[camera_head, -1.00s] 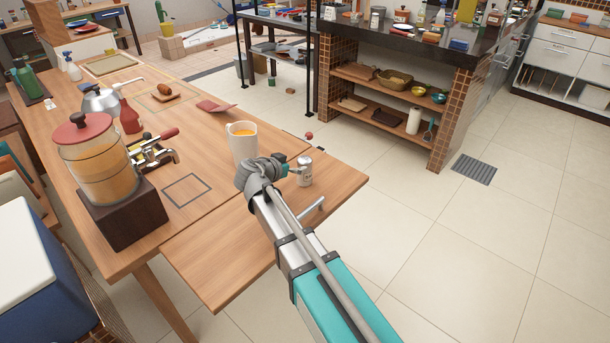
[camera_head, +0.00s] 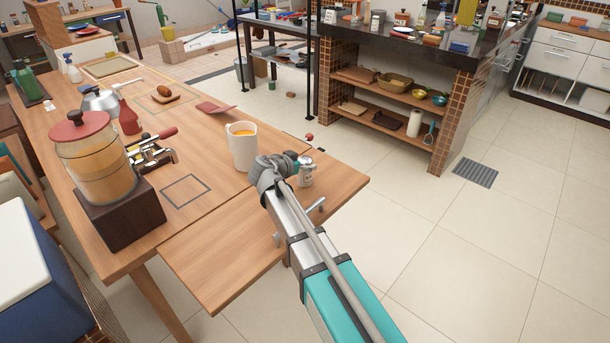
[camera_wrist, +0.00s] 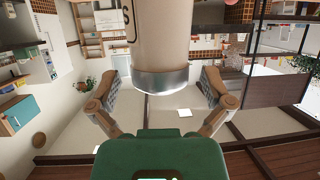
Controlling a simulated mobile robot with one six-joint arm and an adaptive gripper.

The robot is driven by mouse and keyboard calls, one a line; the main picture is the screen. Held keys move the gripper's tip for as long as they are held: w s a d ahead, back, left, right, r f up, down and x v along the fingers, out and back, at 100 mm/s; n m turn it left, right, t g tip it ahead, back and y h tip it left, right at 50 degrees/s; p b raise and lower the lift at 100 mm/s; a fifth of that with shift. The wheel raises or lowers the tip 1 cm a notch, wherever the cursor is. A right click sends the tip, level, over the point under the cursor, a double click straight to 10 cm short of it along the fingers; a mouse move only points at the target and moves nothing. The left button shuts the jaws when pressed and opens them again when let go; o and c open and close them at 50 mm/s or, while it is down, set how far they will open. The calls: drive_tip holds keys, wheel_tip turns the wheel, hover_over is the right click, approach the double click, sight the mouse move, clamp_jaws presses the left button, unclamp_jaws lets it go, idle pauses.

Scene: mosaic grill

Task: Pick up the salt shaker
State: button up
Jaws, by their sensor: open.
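The salt shaker (camera_head: 306,176) is a pale, whitish cylinder with a metal top. It stands near the far right end of the wooden table. In the wrist view the salt shaker (camera_wrist: 160,45) is large, beige with a silver band and part of an "S" mark, and appears upside down. My gripper (camera_wrist: 162,92) is open, with one finger at each side of the band and a visible gap on both sides. In the head view my gripper (camera_head: 297,166) is right beside the shaker, and my arm hides part of the fingers.
A white pitcher (camera_head: 242,147) with orange contents stands just left of my gripper. A drink dispenser (camera_head: 95,165), a red bottle (camera_head: 130,118) and a red flat item (camera_head: 216,108) are farther left on the table (camera_head: 225,275). The floor to the right is open.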

drive_tip(key=shift+w+d+f, duration=0.15)
drive_tip(key=shift+w+d, duration=0.05)
drive_tip(key=shift+w, duration=0.1)
idle(0.4)
drive_tip(key=c, duration=1.2)
drive_tip(key=shift+r, duration=0.2)
drive_tip(key=shift+c, duration=0.2)
wheel_tip(320, 180, up, 2)
drive_tip(key=shift+r+p, duration=0.1)
drive_tip(key=shift+p, duration=1.15)
drive_tip(key=s+r+p, duration=1)
drive_tip(key=s, duration=0.4)
drive_tip(key=shift+d+r, duration=0.25)
drive_tip(key=shift+d, duration=0.05)
